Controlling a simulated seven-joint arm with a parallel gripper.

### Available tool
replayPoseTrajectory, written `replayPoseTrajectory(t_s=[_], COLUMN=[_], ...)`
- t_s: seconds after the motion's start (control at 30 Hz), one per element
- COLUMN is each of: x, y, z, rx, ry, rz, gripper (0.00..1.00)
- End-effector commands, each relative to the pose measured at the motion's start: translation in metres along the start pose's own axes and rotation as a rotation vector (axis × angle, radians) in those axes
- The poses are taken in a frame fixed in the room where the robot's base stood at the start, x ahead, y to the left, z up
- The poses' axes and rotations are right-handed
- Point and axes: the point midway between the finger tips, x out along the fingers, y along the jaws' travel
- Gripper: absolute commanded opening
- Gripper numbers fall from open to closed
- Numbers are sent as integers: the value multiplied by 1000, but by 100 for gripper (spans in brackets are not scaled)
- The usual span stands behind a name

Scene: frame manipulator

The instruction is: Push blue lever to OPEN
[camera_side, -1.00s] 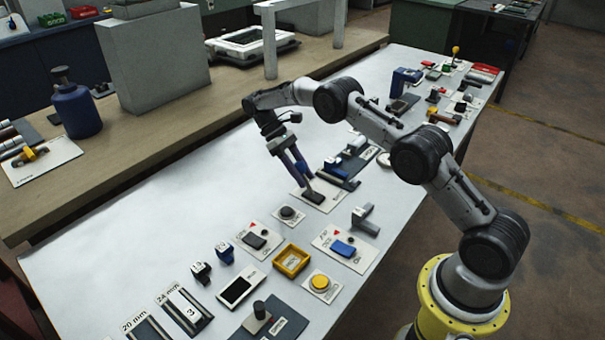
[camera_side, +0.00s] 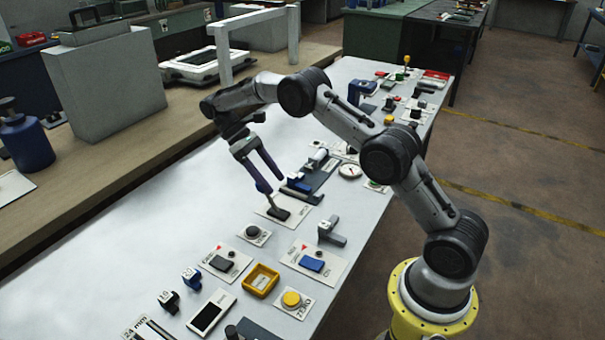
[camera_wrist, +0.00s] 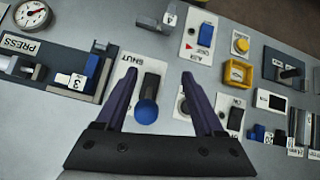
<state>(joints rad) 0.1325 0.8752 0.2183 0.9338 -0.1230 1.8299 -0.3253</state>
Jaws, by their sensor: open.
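The blue lever shows in the wrist view as a round blue knob (camera_wrist: 146,112) above a dark slotted base (camera_wrist: 151,82) on a white plate (camera_wrist: 124,72). In the side view, the plate (camera_side: 293,221) lies mid-table, with the dark base (camera_side: 279,213) and a short grey stem on it; the knob is hard to make out there. The stem leans a little left. My gripper (camera_side: 273,184) is open above the plate. In the wrist view, its fingers (camera_wrist: 161,71) stand on either side of the lever, apart from the knob.
A dark slide fixture with a blue block (camera_side: 300,183) stands close behind the plate. The tabletop left of the plate is clear.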

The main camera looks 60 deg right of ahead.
Motion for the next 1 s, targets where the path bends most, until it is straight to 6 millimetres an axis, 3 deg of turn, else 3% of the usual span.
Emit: replayPoseTrajectory(t_s=[0.2, 0.6, 0.8, 1.0], x=[-7, 12, 19, 22], y=[-13, -36, -45, -48], z=[39, 96, 116, 124], rx=[0, 0, -1, 0], ry=[2, 2, 1, 0], rz=[1, 0, 0, 0], gripper=[70, 70, 70, 70])
